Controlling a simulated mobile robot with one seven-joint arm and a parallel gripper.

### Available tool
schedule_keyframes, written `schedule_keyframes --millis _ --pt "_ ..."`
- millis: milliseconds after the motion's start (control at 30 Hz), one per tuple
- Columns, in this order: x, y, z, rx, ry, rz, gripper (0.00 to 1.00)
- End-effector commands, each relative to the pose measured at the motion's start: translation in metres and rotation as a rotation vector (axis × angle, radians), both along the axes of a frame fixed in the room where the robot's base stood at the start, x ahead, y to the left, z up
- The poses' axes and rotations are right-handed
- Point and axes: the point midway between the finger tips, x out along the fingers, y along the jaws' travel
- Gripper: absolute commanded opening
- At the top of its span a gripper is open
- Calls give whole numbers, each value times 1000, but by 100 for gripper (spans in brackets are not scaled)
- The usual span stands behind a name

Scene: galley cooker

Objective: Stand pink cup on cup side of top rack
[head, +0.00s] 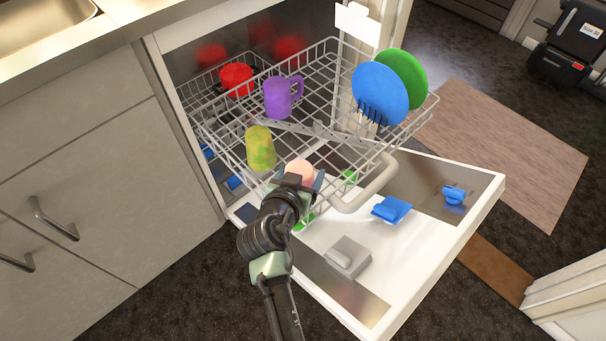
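The pink cup (299,171) shows as a pale pink rounded shape at the tip of my gripper (300,184). My gripper's fingers sit on either side of the cup and appear shut on it; the gripper hides its lower part. The cup is over the front edge of the pulled-out top rack (231,139). On the rack's left part stand a red cup (236,79), a purple mug (278,97) and a yellow-green cup (260,149).
A blue plate (379,93) and a green plate (408,78) stand at the rack's right. The rack's front handle (366,190) is right of my gripper. Below is the open dishwasher door (405,255). Cabinets (75,185) stand at left.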

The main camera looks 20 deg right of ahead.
Motion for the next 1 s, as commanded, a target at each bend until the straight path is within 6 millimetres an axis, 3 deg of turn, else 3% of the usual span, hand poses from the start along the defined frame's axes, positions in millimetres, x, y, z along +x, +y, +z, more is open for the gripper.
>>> schedule_keyframes --millis 300,333,467,767,1000 --pt "0 0 -4 0 -2 0 21" --pt "0 0 -4 0 -2 0 78" --pt "0 0 -3 0 -2 0 100" --pt "0 0 1 0 -2 0 100" --pt "-25 22 20 -1 -2 4 100"
